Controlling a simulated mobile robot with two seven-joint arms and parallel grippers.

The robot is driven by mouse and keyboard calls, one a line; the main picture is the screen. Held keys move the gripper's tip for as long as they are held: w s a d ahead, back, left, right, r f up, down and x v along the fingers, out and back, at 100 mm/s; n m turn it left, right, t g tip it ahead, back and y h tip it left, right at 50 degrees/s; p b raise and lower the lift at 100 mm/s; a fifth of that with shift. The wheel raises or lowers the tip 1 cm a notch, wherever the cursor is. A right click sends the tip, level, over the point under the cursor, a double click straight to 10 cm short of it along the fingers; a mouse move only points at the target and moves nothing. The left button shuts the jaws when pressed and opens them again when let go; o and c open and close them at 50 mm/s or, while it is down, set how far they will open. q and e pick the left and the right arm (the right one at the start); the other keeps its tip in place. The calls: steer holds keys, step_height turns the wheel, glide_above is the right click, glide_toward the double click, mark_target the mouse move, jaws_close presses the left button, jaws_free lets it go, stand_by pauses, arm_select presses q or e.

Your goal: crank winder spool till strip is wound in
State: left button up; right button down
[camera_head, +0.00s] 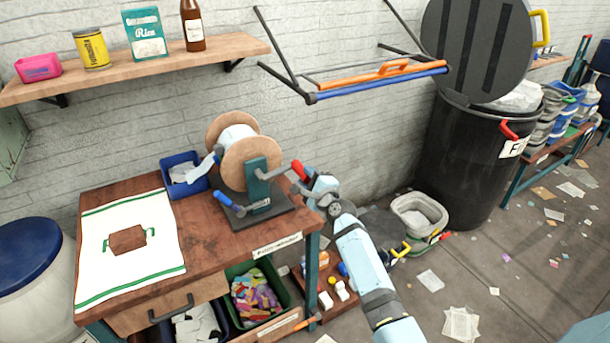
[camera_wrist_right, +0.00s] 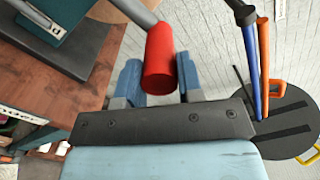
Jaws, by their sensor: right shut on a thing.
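The winder (camera_head: 257,184) stands on the wooden table, with a wooden spool (camera_head: 252,161) wound with white strip. A bluish strip end (camera_head: 199,169) hangs at the spool's left. The crank's red handle (camera_head: 299,170) points out at the winder's right side. My right gripper (camera_head: 303,181) is shut on this red handle. In the right wrist view the red handle (camera_wrist_right: 160,57) sits between the two blue-grey fingers, with the grey crank arm (camera_wrist_right: 135,12) behind it. My left gripper is not in view.
A blue bin (camera_head: 183,187) stands behind the winder's left. A white towel (camera_head: 130,250) covers the table's left part. A shelf (camera_head: 140,66) with goods and a folding rack (camera_head: 380,80) are on the wall. A black barrel (camera_head: 465,150) stands right.

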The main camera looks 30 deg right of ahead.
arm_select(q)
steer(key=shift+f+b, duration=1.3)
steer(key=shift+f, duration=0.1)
arm_select(e)
step_height(320, 180, down, 7)
steer(key=a+m, duration=0.1)
steer(key=m, duration=0.7)
steer(key=shift+a, duration=0.2)
steer(key=shift+f, duration=0.1)
steer(key=c, duration=0.8)
jaws_free()
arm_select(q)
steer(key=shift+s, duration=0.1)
arm_select(e)
steer(key=shift+s, duration=0.1)
